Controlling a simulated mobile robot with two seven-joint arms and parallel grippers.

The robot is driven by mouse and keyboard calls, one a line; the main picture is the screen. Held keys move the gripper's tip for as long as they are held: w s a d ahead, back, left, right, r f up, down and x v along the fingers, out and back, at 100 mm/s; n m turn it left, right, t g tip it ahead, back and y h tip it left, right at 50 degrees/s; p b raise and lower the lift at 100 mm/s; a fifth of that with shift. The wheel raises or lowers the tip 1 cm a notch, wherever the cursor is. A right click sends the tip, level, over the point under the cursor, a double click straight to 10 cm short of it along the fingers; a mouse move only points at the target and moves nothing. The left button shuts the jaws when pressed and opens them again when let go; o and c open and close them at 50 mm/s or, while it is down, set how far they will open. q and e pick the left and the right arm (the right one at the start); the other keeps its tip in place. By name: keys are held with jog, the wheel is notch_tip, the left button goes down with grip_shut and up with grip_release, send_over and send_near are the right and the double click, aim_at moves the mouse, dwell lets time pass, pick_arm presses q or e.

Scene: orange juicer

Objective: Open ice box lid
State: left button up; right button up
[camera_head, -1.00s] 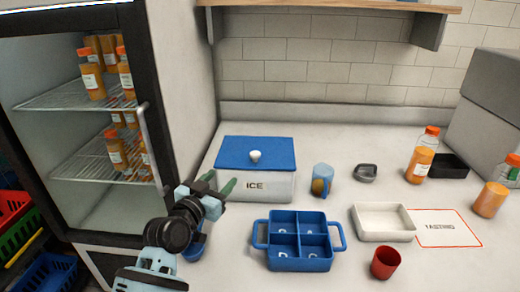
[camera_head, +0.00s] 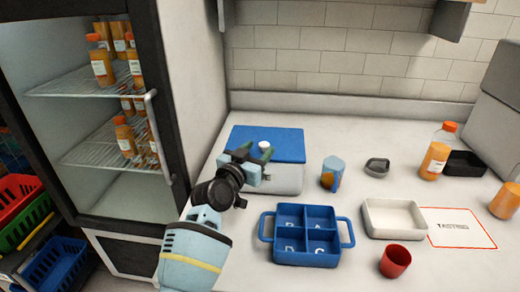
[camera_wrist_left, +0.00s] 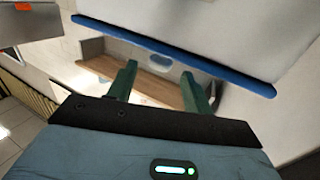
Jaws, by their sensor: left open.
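The ice box (camera_head: 284,180) is a pale box at the back left of the counter. Its blue lid (camera_head: 285,136) lies flat and closed on top, with a white knob (camera_head: 264,145) in the middle. My left gripper (camera_head: 255,151) is open, its green fingers over the front part of the lid beside the knob; I cannot tell if they touch it. The gripper hides the box's front label. In the left wrist view the green fingers (camera_wrist_left: 158,88) are apart with nothing held between them. A blue edge, probably the lid's (camera_wrist_left: 180,55), crosses above them. My right gripper is not in view.
A blue divided tray (camera_head: 262,228) stands in front of the box. A white tray (camera_head: 394,218), red cup (camera_head: 395,261) and juice bottles (camera_head: 436,155) stand further right.

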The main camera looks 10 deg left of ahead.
pick_arm(q)
jog(key=shift+x, duration=0.85)
jog(key=shift+c, duration=0.4)
grip_shut()
